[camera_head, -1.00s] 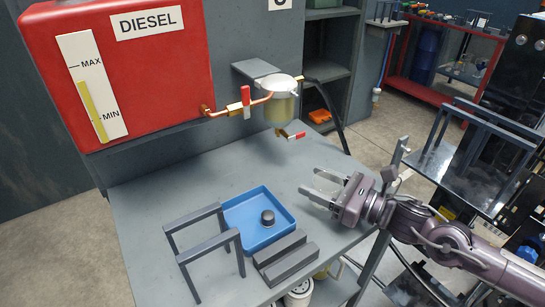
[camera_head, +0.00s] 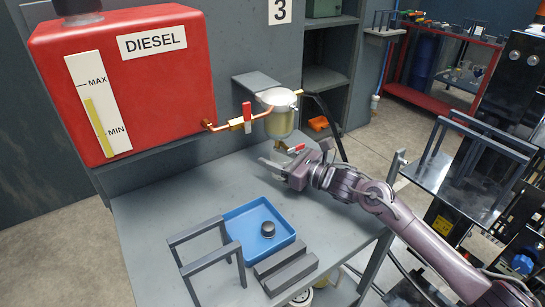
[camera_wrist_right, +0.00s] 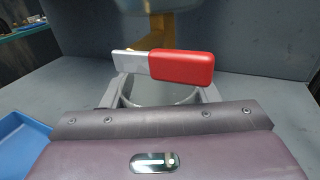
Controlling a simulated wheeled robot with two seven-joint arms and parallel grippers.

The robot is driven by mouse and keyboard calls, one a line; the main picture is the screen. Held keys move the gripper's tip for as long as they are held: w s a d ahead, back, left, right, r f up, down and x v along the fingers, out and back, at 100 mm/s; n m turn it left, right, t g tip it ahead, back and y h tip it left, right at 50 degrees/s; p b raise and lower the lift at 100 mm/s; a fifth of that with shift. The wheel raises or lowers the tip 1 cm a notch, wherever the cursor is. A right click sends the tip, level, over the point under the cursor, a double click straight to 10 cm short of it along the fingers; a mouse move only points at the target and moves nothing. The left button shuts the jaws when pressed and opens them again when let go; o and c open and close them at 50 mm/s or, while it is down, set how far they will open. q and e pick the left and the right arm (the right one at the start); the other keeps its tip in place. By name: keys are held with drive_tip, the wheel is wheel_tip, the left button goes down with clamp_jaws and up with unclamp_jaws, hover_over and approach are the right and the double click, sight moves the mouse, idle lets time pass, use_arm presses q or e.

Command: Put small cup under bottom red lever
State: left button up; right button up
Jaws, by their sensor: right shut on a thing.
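The bottom red lever (camera_head: 297,149) is under the filter bowl (camera_head: 280,120). In the right wrist view, the red lever (camera_wrist_right: 182,67) lies sideways just beyond and above my fingertips, with a brass fitting (camera_wrist_right: 158,35) behind it. My right gripper (camera_head: 273,163) is at the back of the bench, just below that lever. In the right wrist view, my right gripper (camera_wrist_right: 160,93) is shut on a clear small cup (camera_wrist_right: 165,100), whose curved rim shows between the fingers. The lever hides part of the cup. The cup is hard to make out in the head view. My left gripper is out of view.
A red diesel tank (camera_head: 130,85) and an upper red lever (camera_head: 247,117) are at the back. A blue tray (camera_head: 285,240) with a dark round cap (camera_head: 268,229) sits on the bench (camera_head: 160,220). Grey frames (camera_head: 205,248) and a stepped block (camera_head: 287,270) stand in front.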

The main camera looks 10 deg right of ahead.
drive_tip(key=shift+w+a+f, duration=0.25)
drive_tip(key=shift+w, duration=0.2)
drive_tip(key=shift+w+a+f, duration=0.2)
drive_tip(key=shift+w+f, duration=0.05)
drive_tip(key=shift+w, duration=0.2)
drive_tip(key=shift+d+f, duration=0.1)
drive_tip(key=shift+f, duration=0.3)
drive_tip(key=o, duration=0.9)
drive_tip(key=shift+s, duration=0.1)
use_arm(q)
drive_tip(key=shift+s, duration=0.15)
use_arm(e)
drive_tip(key=shift+o, duration=0.7)
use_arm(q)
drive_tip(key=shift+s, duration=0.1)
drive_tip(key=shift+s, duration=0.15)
